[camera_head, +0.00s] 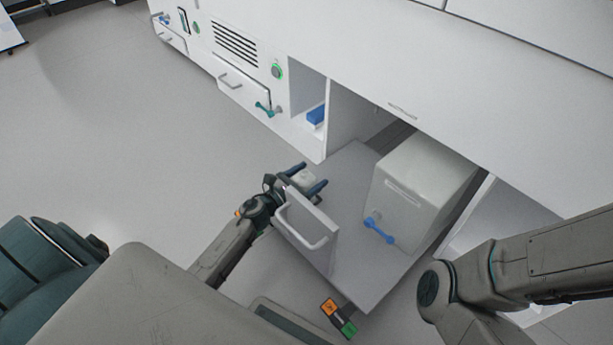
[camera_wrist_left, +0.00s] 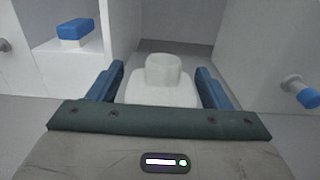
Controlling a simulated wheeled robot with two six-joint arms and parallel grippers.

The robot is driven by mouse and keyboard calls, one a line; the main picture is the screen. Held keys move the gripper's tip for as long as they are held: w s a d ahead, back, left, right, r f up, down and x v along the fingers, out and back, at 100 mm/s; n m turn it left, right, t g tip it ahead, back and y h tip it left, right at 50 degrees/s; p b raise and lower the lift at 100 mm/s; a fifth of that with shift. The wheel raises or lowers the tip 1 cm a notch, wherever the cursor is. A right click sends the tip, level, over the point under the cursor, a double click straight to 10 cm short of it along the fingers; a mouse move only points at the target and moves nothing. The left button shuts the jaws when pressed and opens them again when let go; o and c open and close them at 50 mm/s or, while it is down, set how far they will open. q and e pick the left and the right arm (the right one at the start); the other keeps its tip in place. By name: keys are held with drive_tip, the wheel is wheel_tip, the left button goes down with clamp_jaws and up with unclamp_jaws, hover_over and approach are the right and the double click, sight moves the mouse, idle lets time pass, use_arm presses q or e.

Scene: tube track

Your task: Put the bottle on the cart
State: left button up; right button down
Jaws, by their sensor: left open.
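A small white bottle (camera_head: 303,178) with a wide neck stands on the grey pull-out shelf, just behind its handled front panel. My left gripper (camera_head: 312,175) is open, with its two blue fingers on either side of the bottle. In the left wrist view the bottle (camera_wrist_left: 160,88) is between the fingers, with a visible gap to each near its neck. Its lower part is hidden by the gripper. My right arm comes in from the right, but its gripper is out of view. I cannot identify the cart for certain.
The pull-out shelf (camera_head: 345,200) has a front panel with a handle (camera_head: 305,232). A large white container (camera_head: 415,190) with a blue tap (camera_head: 380,230) stands on it, right of the bottle. A blue-topped box (camera_head: 316,116) sits in an open compartment. Floor at left is clear.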

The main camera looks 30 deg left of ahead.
use_arm(q)
drive_tip(key=shift+r, duration=0.2)
drive_tip(key=p+v, duration=0.1)
drive_tip(key=v, duration=1.1)
